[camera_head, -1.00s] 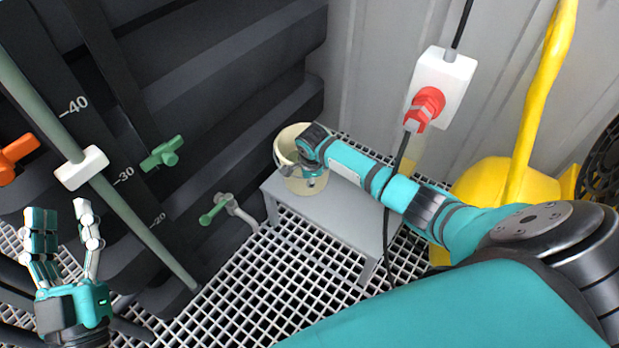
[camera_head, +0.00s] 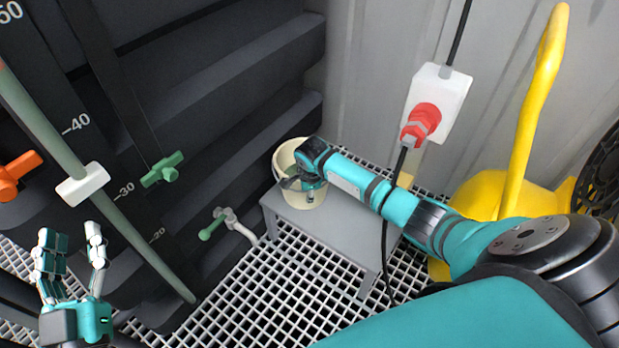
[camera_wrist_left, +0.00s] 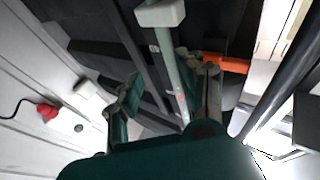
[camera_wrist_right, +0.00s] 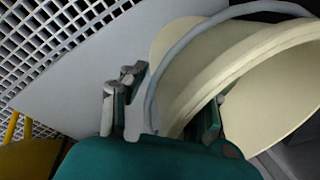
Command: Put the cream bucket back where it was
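The cream bucket (camera_head: 285,160) stands upright on the grey stool (camera_head: 345,228), near its back left corner against the dark tank. My right gripper (camera_head: 303,188) is at the bucket's near side. In the right wrist view its fingers stand apart, one outside the cream bucket wall (camera_wrist_right: 245,70) and one partly hidden behind the rim. The wall passes between them with a visible gap. The grey bucket handle (camera_wrist_right: 155,85) arcs beside the rim. My left gripper (camera_head: 72,235) is open and empty at the lower left, in front of the tank.
The dark tank (camera_head: 220,60) fills the left, with a green valve handle (camera_head: 162,168), an orange handle (camera_head: 18,175) and a tap (camera_head: 225,222). A red plug (camera_head: 422,120) trails a cable past the stool. A yellow object (camera_head: 490,190) stands at right. Grating floor is clear in front.

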